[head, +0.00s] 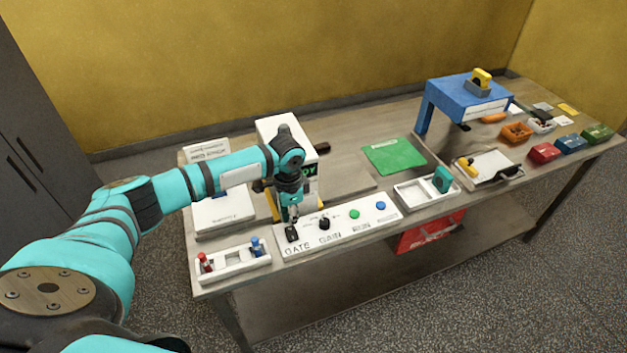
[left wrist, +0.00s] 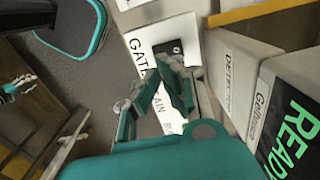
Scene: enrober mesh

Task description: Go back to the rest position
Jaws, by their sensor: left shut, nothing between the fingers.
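My left gripper (head: 291,222) points down over the left end of the white control panel (head: 368,229), close above the black GATE switch (head: 291,235). I cannot tell whether it touches the switch. Its fingers are shut and empty; they also show in the left wrist view (left wrist: 167,88), in front of the panel's GATE and GAIN lettering. The left arm reaches out from the lower left. What looks like my right gripper (left wrist: 15,87) shows small at the left edge of the left wrist view, its fingers unclear; the head view does not show it.
A white machine (head: 283,128) with a green READY display (left wrist: 296,133) stands just behind the gripper. A tray with red and blue pieces (head: 233,264) lies left of the panel, a white tray (head: 412,191) right. A blue stand (head: 466,98) and coloured bins are farther right.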

